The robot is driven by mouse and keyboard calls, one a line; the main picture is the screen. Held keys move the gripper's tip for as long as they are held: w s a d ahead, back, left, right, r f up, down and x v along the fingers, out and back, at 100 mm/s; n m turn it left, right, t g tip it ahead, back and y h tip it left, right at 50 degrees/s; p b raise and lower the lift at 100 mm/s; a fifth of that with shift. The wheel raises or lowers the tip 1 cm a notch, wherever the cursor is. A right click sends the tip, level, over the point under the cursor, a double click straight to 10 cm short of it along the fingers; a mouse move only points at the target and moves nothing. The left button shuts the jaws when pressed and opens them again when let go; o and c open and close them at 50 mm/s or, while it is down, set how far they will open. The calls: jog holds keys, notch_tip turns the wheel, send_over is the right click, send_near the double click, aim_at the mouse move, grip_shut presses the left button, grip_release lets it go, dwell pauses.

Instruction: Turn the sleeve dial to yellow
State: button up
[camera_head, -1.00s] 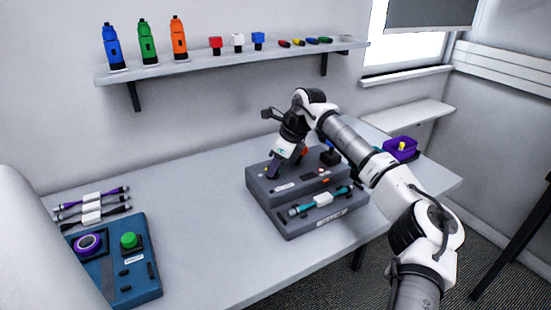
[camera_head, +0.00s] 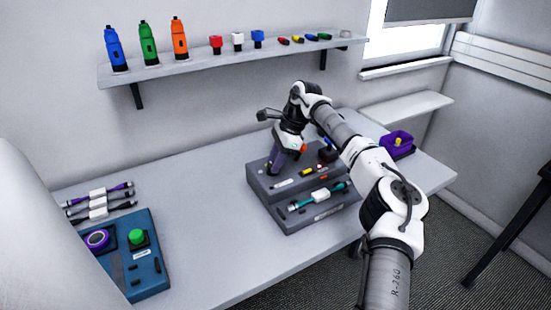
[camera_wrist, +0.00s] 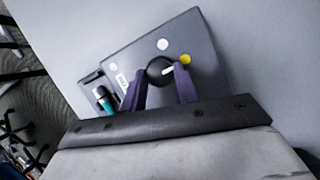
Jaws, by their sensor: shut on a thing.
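The sleeve dial (camera_wrist: 156,66) is a round black knob with a white pointer line on a grey panel. In the wrist view the pointer slants up and right toward a yellow dot (camera_wrist: 185,59). A white dot (camera_wrist: 162,44) lies above the knob. My gripper (camera_wrist: 160,78) has its purple fingers on either side of the dial and is shut on it. In the head view my gripper (camera_head: 273,166) is at the left part of the grey station (camera_head: 262,190) and hides the dial.
A teal cable with a white sleeve (camera_head: 318,195) lies on the station's front step. A blue panel (camera_head: 150,278) with a green button and several cables are at the left. A purple bin (camera_head: 400,150) stands at the right. The table between is clear.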

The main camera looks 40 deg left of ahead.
dwell(0.3)
jog(key=o, duration=1)
jog(key=b+v, duration=0.1)
jog(key=v, duration=1.2)
jog(key=shift+w+r, duration=0.2)
jog(key=shift+r, duration=0.15)
